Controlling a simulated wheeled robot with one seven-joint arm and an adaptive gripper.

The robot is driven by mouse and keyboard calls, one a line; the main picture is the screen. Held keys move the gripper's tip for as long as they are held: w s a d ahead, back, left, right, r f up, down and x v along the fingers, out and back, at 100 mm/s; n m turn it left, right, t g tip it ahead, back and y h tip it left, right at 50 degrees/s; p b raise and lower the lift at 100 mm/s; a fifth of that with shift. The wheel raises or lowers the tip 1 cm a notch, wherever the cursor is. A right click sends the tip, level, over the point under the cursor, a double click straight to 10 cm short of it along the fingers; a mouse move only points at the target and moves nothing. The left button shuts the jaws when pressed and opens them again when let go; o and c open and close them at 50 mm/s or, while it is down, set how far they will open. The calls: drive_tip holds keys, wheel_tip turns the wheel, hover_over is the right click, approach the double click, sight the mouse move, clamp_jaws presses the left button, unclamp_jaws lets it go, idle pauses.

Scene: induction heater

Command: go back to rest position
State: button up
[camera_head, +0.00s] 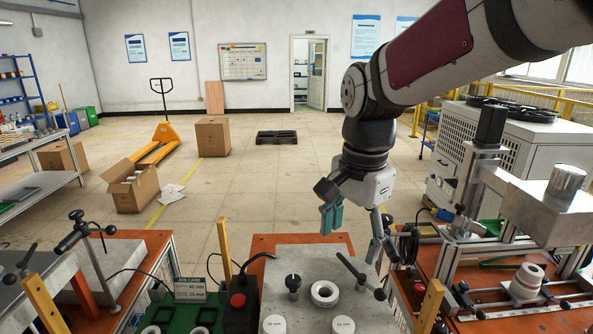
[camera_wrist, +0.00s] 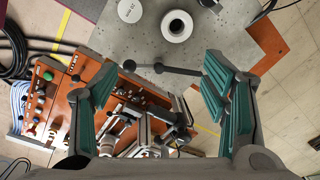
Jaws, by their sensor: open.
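My gripper (camera_head: 354,232) hangs in the air above the back right part of the grey plate (camera_head: 312,279), pointing down. Its two teal-padded fingers are spread wide with nothing between them. In the wrist view my gripper (camera_wrist: 157,98) also shows open and empty, with a finger at each side. Between and beyond the fingers lie a black lever handle and an orange-topped bench (camera_wrist: 65,128) with equipment. A pale ring (camera_head: 324,293) sits on the grey plate in front of the gripper, apart from it. My arm reaches in from the upper right.
The machine with a metal cylinder (camera_head: 566,182) stands close to the gripper's right. A black lever (camera_head: 361,276) rises from the plate below. A red button (camera_head: 238,300) and a job card (camera_head: 189,290) are at the left. Open floor (camera_head: 268,190) lies behind the benches.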

drive_tip(key=s+d+n+t, duration=0.2)
drive_tip(key=s+d+n, duration=0.2)
drive_tip(key=s, duration=0.3)
drive_tip(key=s+d+r+n+t+b, duration=0.1)
drive_tip(key=s+d+n+t, duration=0.1)
drive_tip(key=s+d+n, duration=0.2)
drive_tip(key=s+n, duration=0.2)
drive_tip(key=s, duration=0.2)
drive_tip(key=shift+s+d+r+n, duration=0.15)
drive_tip(key=shift+d+r+n, duration=0.15)
drive_tip(key=shift+n, duration=0.1)
drive_tip(key=shift+c, duration=0.6)
